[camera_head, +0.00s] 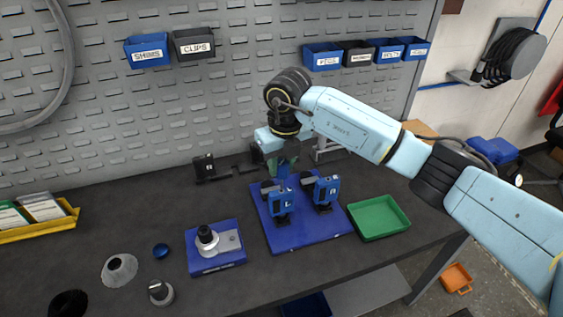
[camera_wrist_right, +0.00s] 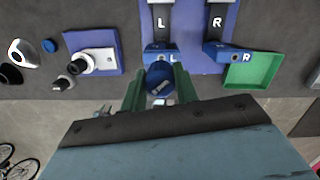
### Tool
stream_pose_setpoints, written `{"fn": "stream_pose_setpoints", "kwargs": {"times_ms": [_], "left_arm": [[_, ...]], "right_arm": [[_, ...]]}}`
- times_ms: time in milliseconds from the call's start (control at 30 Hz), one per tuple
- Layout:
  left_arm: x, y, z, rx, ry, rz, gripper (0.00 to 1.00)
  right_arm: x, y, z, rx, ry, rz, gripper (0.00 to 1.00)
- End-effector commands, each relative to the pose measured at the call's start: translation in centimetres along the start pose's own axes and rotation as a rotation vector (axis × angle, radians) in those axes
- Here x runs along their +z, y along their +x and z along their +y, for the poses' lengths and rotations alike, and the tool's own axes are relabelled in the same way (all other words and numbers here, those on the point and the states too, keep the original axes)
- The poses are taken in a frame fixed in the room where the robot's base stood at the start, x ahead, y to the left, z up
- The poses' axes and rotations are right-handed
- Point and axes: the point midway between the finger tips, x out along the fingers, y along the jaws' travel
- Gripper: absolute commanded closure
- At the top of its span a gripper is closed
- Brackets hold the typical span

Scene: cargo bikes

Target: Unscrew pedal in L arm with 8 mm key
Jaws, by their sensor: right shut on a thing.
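The blue stand marked L (camera_head: 281,203) is on the left of a blue board (camera_head: 287,238), with its twin marked R (camera_head: 326,190) to the right. A dark cylindrical part, perhaps the pedal, sits beside the top of the L stand. My right gripper (camera_head: 284,168) is just behind and above the L stand. In the right wrist view its green fingers (camera_wrist_right: 160,90) are shut on a round blue piece with a metallic bit (camera_wrist_right: 158,83), probably the key. Whether it touches the L arm cannot be told. My left gripper is out of view.
A green tray (camera_head: 379,217) lies right of the board. A blue block with a round metal part (camera_head: 215,248) lies left. A dark holder (camera_head: 205,168) stands behind. Loose round parts (camera_head: 119,268) and a yellow bin (camera_head: 38,228) are at the left. Bins hang on the panel behind.

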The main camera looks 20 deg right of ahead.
Motion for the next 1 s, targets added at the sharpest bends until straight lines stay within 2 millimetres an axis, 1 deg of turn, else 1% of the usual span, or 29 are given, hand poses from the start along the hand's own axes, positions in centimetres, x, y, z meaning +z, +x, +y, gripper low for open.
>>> {"fn": "stream_pose_setpoints", "kwargs": {"times_ms": [567, 1000], "left_arm": [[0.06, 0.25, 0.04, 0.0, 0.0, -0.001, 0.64], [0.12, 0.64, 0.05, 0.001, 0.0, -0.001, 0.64]], "right_arm": [[0.17, 0.04, -0.02, 0.0, 0.0, 0.0, 0.93], [0.1, 0.55, -0.02, 0.0, 0.0, 0.0, 0.93]]}}
